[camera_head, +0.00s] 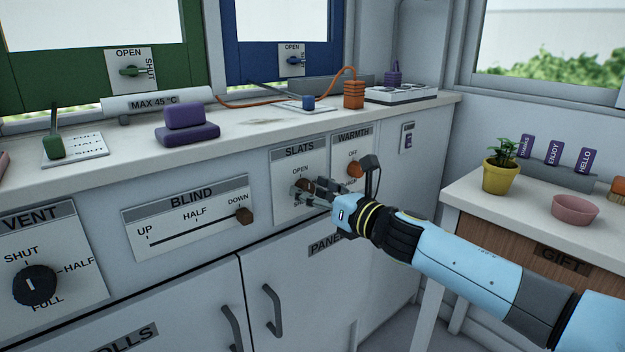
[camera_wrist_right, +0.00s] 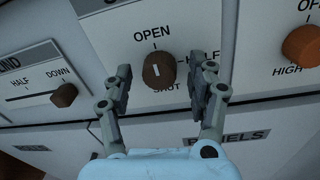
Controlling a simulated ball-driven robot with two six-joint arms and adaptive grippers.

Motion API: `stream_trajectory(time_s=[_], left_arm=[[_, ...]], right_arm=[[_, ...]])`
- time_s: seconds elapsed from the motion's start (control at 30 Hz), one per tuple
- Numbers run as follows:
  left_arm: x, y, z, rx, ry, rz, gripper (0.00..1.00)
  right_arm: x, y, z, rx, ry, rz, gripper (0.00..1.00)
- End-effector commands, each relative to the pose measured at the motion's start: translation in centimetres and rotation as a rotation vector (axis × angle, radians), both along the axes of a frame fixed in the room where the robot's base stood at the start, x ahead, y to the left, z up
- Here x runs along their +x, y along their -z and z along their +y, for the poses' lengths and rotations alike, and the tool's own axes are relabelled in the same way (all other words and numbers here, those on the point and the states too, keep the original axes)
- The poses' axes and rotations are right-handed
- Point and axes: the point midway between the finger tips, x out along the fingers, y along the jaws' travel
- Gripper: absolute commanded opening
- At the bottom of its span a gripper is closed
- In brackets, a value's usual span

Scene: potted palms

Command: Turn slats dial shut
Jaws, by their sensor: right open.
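The slats dial (camera_head: 306,185) is a brown knob on the white SLATS panel (camera_head: 283,165) on the cabinet front. In the right wrist view the dial (camera_wrist_right: 158,71) has a light pointer mark, with OPEN above it, HALF to its right and SHUT below. The mark looks about upright; which end points is hard to tell. My right gripper (camera_head: 315,190) is at the panel. In the wrist view its open fingers (camera_wrist_right: 160,85) stand either side of the dial, with a gap on both sides. My left gripper is not in view.
The BLIND slider knob (camera_head: 244,216) is left of the dial, at DOWN. The orange WARMTH knob (camera_head: 355,169) is close on the right, near my gripper. A VENT dial (camera_head: 35,285) is at far left. Cabinet handles (camera_head: 271,310) stick out below.

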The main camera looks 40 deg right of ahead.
Motion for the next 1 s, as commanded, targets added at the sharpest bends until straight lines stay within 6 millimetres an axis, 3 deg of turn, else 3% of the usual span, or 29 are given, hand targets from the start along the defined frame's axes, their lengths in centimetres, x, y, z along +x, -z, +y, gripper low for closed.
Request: stream_trajectory(time_s=[0.33, 0.73, 1.0], left_arm=[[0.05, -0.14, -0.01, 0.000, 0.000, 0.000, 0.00], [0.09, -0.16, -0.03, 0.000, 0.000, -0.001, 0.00], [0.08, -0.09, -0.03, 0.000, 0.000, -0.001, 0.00]], right_arm=[[0.35, 0.09, 0.09, 0.000, 0.000, 0.001, 0.57], [0.33, 0.06, 0.07, 0.000, 0.000, 0.001, 0.04], [0.34, 0.07, 0.05, 0.024, 0.000, 0.003, 0.03]])
